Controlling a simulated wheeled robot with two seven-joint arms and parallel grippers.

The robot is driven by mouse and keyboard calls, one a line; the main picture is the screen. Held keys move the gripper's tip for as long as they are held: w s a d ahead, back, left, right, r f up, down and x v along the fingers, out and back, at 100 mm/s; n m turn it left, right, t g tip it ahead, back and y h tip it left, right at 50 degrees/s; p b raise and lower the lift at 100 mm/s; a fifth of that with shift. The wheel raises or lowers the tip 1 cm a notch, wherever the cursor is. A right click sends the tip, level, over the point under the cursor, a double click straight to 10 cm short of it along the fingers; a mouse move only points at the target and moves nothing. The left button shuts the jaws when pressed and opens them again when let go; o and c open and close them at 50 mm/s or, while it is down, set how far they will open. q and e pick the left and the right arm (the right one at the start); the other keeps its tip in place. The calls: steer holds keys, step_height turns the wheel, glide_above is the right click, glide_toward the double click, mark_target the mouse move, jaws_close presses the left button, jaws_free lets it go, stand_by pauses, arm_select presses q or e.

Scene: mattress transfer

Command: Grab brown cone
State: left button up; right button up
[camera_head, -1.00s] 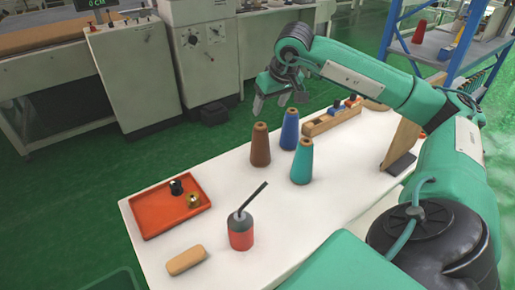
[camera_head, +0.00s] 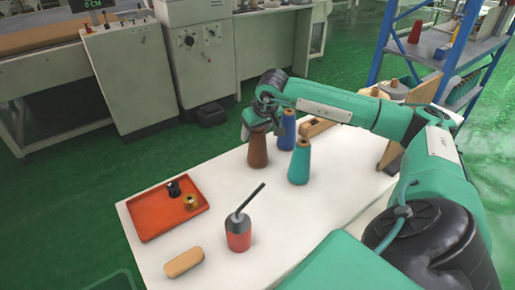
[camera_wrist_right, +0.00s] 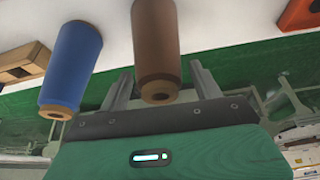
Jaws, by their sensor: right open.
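The brown cone (camera_head: 258,153) stands upright on the white table (camera_head: 330,200). My right gripper (camera_head: 261,129) is at the cone's top, with its fingers open on either side of it. In the right wrist view, the brown cone (camera_wrist_right: 157,50) sits between the two spread fingers of the gripper (camera_wrist_right: 162,86), its narrow end toward the palm. I see no clear grip on it. The blue cone (camera_head: 287,132) stands just to the right, and the teal cone (camera_head: 299,165) stands nearer. The blue cone (camera_wrist_right: 72,66) shows outside the left finger in the wrist view. My left gripper is out of view.
A red tray (camera_head: 147,236) with small black and brass parts lies at the table's left. A red-and-grey can with a dark stick (camera_head: 238,235) and a wooden block (camera_head: 184,262) are nearer. A wooden rack (camera_head: 314,127) lies behind the cones. The table's centre is clear.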

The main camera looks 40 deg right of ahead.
steer(key=shift+w+f, duration=0.1)
steer(key=shift+f, duration=0.05)
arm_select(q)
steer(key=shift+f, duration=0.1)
arm_select(e)
steer(key=shift+c, duration=0.4)
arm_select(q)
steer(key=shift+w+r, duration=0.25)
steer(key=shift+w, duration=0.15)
arm_select(e)
jaws_close()
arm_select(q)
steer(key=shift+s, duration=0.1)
arm_select(e)
steer(key=shift+r, duration=0.2)
